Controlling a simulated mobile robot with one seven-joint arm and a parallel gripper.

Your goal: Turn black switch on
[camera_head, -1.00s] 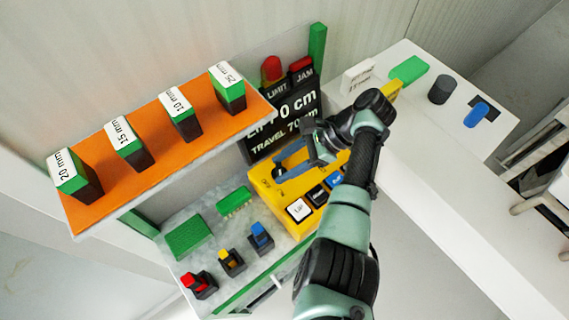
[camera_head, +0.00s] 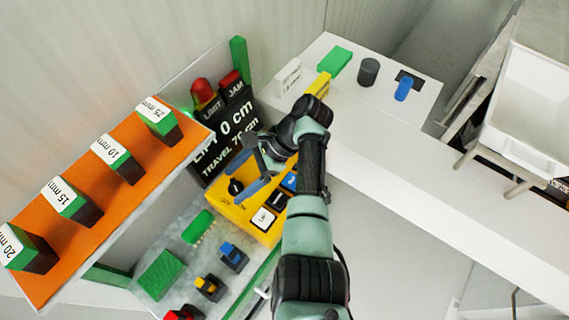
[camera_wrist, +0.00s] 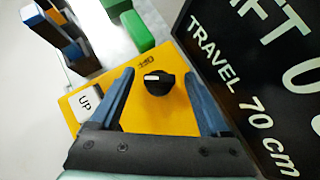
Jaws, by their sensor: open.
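The black switch is a round knob (camera_wrist: 158,84) with a short white mark, on a yellow control box (camera_wrist: 182,116). An upside-down "OFF" label sits just above it in the wrist view. The knob also shows in the head view (camera_head: 236,187), on the yellow box (camera_head: 232,211). My gripper (camera_wrist: 160,73) is open, with one blue-grey finger on each side of the knob and gaps to both. In the head view my gripper (camera_head: 244,170) is over the box's left part. I cannot tell whether the fingertips are level with the knob.
A white "UP" button (camera_wrist: 87,103) is on the same box. A black display (camera_head: 225,140) reading 0 cm stands behind it. Red, yellow and blue (camera_head: 233,256) switches and green blocks are nearby. An orange shelf (camera_head: 100,210) overhangs at left; a white counter (camera_head: 420,165) is at right.

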